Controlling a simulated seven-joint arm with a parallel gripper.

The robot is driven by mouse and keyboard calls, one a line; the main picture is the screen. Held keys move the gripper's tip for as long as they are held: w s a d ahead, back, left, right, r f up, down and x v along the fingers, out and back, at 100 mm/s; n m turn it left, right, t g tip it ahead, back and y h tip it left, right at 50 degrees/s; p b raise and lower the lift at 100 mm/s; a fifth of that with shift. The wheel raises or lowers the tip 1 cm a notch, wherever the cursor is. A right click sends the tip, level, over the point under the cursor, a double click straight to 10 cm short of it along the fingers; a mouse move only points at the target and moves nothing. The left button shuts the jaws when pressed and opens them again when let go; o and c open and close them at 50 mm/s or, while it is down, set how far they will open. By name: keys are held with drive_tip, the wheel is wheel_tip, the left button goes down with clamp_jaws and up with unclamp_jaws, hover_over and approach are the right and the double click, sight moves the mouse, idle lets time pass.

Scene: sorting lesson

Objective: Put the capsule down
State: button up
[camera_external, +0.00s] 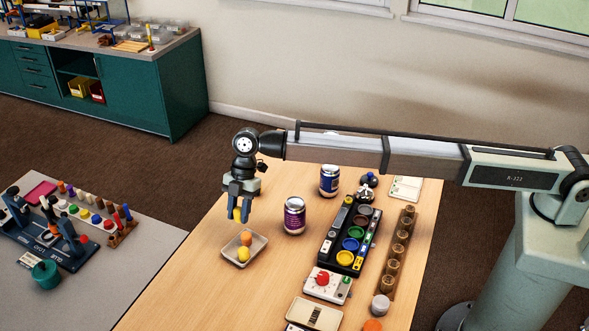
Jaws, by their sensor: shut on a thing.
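My gripper (240,213) points straight down over the left part of the wooden table. It is shut on a small yellow capsule (237,214), which shows between the fingertips. The capsule is held just above the far side of a shallow, light-coloured tray (261,245). In the tray lie an orange piece (246,238) and a yellow piece (243,254). The capsule's far side is hidden by the fingers.
A purple-labelled jar (294,215) and a blue-labelled jar (329,180) stand right of my gripper. A black sorting tray with coloured cups (351,240) and a wooden rack (397,255) lie further right. The table left of the shallow tray is clear.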

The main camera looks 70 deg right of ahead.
drive_tip(key=shift+f, duration=2.15)
drive_tip(key=shift+f, duration=0.45)
drive_tip(key=o, duration=1)
drive_tip(key=shift+r, duration=0.1)
drive_tip(key=shift+r, duration=0.3)
drive_tip(key=v, duration=1.2)
drive_tip(key=o, duration=0.8)
drive_tip(key=shift+c, duration=0.2)
